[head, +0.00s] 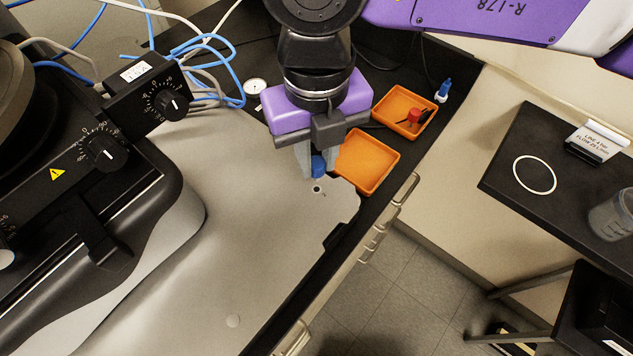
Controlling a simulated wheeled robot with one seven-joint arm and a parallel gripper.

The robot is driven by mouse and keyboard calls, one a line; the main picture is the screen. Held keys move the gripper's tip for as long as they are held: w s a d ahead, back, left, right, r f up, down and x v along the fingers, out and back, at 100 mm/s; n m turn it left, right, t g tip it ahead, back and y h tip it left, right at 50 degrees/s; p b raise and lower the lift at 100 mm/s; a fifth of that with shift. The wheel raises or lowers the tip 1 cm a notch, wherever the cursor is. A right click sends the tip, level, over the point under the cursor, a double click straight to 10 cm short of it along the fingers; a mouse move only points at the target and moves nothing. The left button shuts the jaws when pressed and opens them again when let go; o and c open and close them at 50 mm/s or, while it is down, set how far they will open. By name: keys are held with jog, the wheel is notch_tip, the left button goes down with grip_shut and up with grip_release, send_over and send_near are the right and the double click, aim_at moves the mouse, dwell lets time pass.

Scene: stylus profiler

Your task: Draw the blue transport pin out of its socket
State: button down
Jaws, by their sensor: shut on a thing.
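My gripper (317,170) points down over the light grey plate of the instrument, near the plate's right end. Its pale fingers are shut on the blue transport pin (319,166), whose blue head shows between them. A small dark round socket (316,189) with a pale rim shows in the plate just below the pin in the picture. The pin's lower end is hard to make out, so I cannot tell whether any of it is still inside the socket.
Two orange trays (369,181) (378,97) lie right of my gripper; the farther one holds a red-and-black item (413,116). A blue-capped bottle (443,90) stands beyond. The dark instrument with dials (106,152) and blue cables (205,50) fill the left. The plate's middle is clear.

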aim_at(316, 162)
jog(key=shift+r, duration=0.1)
jog(key=shift+r+p, duration=1)
jog(key=shift+r, duration=1.45)
